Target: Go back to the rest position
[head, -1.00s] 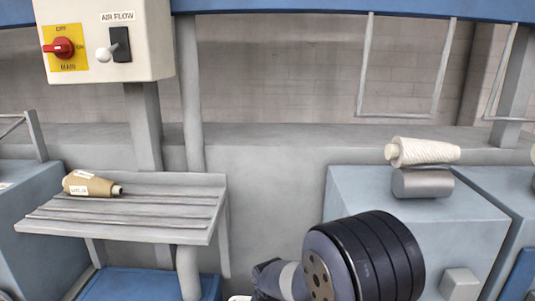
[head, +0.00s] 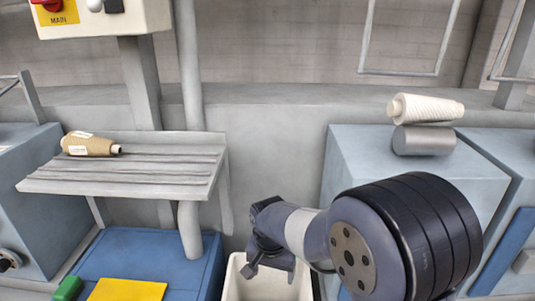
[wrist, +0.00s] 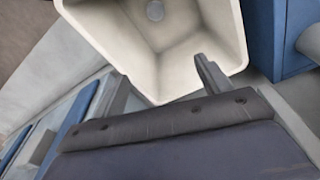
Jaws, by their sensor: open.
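My gripper (head: 268,268) is at the end of my dark arm, low in the middle of the head view. It is open with nothing between its fingers, over a cream bin (head: 232,286). In the wrist view, one finger (wrist: 210,76) shows against the bin (wrist: 236,40).
A white yarn cone (head: 430,108) rests on a grey roller (head: 423,141) at right. A yellow panel (head: 127,290) and green block (head: 68,289) are at lower left. A switch box (head: 100,18) hangs above.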

